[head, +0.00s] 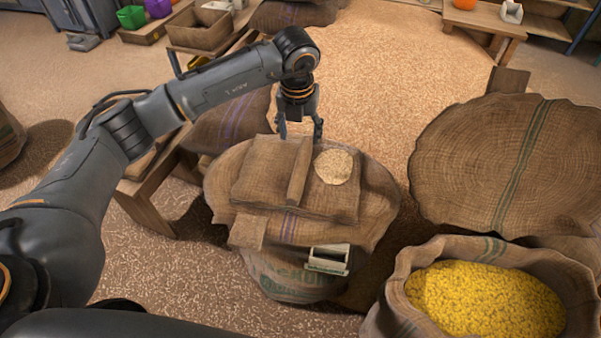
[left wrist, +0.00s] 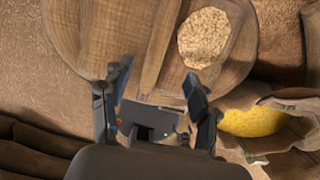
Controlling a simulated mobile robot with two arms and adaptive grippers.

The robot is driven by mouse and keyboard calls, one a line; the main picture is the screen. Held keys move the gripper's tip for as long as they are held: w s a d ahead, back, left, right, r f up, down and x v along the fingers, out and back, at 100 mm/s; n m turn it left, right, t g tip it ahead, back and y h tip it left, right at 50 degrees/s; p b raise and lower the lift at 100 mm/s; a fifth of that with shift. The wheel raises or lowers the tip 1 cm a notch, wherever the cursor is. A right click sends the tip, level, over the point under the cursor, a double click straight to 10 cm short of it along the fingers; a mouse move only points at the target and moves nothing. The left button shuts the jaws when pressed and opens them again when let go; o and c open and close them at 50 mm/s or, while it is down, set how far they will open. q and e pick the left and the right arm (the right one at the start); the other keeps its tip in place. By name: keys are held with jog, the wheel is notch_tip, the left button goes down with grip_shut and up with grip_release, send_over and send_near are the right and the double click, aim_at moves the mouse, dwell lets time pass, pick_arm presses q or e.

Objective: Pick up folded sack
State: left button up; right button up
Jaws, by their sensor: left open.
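The folded sack (head: 262,186) is brown burlap with a raised fold (head: 299,172) across it. It lies flat on top of a bulging full sack (head: 384,196). A round patch of pale grain (head: 333,167) shows beside the fold. My left gripper (head: 301,132) is open and points down at the far edge of the folded sack. In the left wrist view my left gripper (left wrist: 157,88) has its fingers spread, with the raised fold (left wrist: 160,45) between them in the picture. I cannot tell whether the fingers touch it. My right gripper is not in view.
A small pale box-like item (head: 329,258) sits at the front of the full sack. An open sack of yellow grain (head: 485,300) stands at front right, with a wide sack (head: 450,165) behind it. A wooden bench (head: 150,205) is at left.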

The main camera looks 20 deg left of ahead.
pick_arm(q)
send_over(301, 163)
jog(key=f, duration=0.8)
jog(key=shift+s, duration=0.25)
jog(key=shift+w+f+p, duration=0.15)
jog(key=shift+f+p, duration=0.2)
jog(key=shift+f, duration=1)
jog(key=shift+w+f+p, duration=0.1)
jog(key=shift+f+p, duration=0.2)
jog(key=shift+f, duration=1)
grip_shut()
jog(key=shift+r, duration=0.1)
